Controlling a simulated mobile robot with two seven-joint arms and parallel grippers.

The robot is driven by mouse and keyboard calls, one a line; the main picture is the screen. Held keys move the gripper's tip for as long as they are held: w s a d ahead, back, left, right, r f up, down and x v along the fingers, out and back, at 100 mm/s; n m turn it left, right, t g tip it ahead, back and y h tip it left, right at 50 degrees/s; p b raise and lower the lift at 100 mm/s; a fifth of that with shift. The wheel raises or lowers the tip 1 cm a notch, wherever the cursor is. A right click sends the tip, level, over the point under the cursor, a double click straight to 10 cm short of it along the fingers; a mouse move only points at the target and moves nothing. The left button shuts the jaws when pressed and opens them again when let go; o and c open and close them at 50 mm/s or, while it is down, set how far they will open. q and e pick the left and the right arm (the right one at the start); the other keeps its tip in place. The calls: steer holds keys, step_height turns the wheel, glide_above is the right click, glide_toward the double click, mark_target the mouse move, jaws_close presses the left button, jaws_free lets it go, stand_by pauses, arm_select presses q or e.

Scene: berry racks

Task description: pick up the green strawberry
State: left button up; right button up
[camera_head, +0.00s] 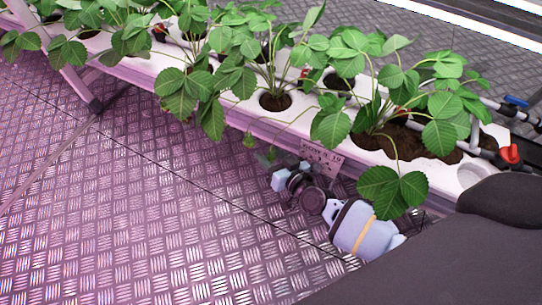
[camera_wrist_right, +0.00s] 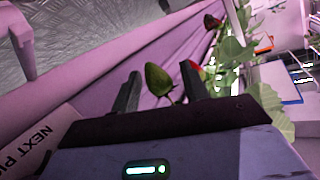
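The green strawberry (camera_wrist_right: 158,79) hangs in the right wrist view between the two dark fingers of my right gripper (camera_wrist_right: 160,87). The fingers are open, with gaps showing on both sides of the fruit. In the head view, a small green strawberry (camera_head: 271,153) hangs below the front edge of the white rack, just above the fingers of my right gripper (camera_head: 275,167). My left gripper is not in view.
The white rack (camera_head: 240,112) with several leafy plants runs across the head view. A label (camera_head: 321,158) hangs on its front. A red strawberry (camera_wrist_right: 194,67) shows behind the right finger, and a dark red one (camera_wrist_right: 212,21) hangs farther off. The patterned floor (camera_head: 120,210) is clear.

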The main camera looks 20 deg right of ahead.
steer(key=c, duration=0.5)
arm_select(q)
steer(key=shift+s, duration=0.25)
arm_select(e)
steer(key=shift+c, duration=0.2)
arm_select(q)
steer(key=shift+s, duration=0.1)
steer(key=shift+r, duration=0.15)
arm_select(e)
steer(key=shift+r, duration=0.1)
steer(key=shift+r+p, duration=0.35)
steer(key=shift+p, duration=0.2)
arm_select(q)
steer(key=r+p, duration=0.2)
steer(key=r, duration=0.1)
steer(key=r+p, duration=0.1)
steer(key=p, duration=0.1)
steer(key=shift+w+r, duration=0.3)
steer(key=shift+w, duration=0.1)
arm_select(e)
steer(key=f+v, duration=0.2)
steer(key=v, duration=0.6)
steer(key=f+v, duration=0.1)
steer(key=v, duration=0.8)
steer(key=shift+s+d+f, duration=0.25)
steer(key=shift+s+f, duration=0.15)
steer(key=shift+s, duration=0.25)
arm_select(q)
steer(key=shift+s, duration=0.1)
